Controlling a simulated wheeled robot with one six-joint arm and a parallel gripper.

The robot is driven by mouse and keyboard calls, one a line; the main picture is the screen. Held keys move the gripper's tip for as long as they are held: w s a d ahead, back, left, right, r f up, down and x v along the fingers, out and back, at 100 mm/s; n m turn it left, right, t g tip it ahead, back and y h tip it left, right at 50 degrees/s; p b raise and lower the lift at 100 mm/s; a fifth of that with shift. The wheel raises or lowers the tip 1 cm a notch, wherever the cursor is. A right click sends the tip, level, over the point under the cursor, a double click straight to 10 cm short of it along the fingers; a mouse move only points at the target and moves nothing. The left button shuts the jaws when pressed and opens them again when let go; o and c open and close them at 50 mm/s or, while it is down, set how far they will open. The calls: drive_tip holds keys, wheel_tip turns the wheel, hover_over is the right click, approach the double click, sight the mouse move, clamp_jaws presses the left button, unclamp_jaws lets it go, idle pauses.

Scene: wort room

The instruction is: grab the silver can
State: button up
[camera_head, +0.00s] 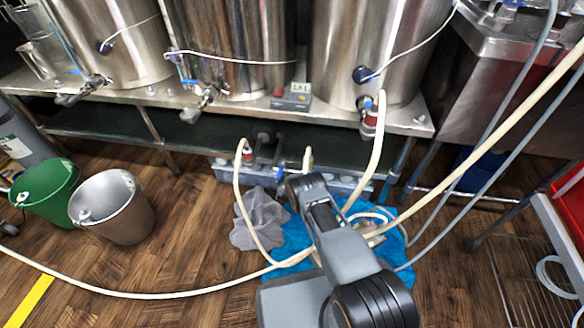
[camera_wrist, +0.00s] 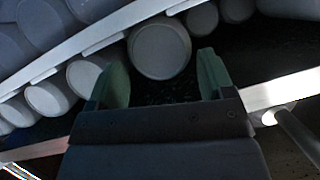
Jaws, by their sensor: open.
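In the wrist view my gripper (camera_wrist: 163,78) is open, with its two green fingers apart and nothing between them. A round pale grey can-like end (camera_wrist: 160,48) faces me just beyond the gap. I cannot tell if it is the silver can. In the head view a silver metal bucket (camera_head: 112,207) stands upright on the floor at the left. My arm reaches from the bottom centre toward the low space under the steel bench. The fingers cannot be made out there.
Several more round grey ends sit along a pale rail (camera_wrist: 95,40) in the wrist view. In the head view, hoses, a blue cloth (camera_head: 292,238) and a grey cloth (camera_head: 258,220) lie around my arm. A green bucket (camera_head: 45,190) stands at the left. Large steel tanks (camera_head: 235,45) stand on the bench.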

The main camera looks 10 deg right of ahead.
drive_tip(key=shift+b+x, duration=0.45)
drive_tip(key=shift+x, duration=0.5)
drive_tip(key=shift+w, duration=0.15)
drive_tip(key=c, duration=0.6)
drive_tip(key=shift+o, duration=0.2)
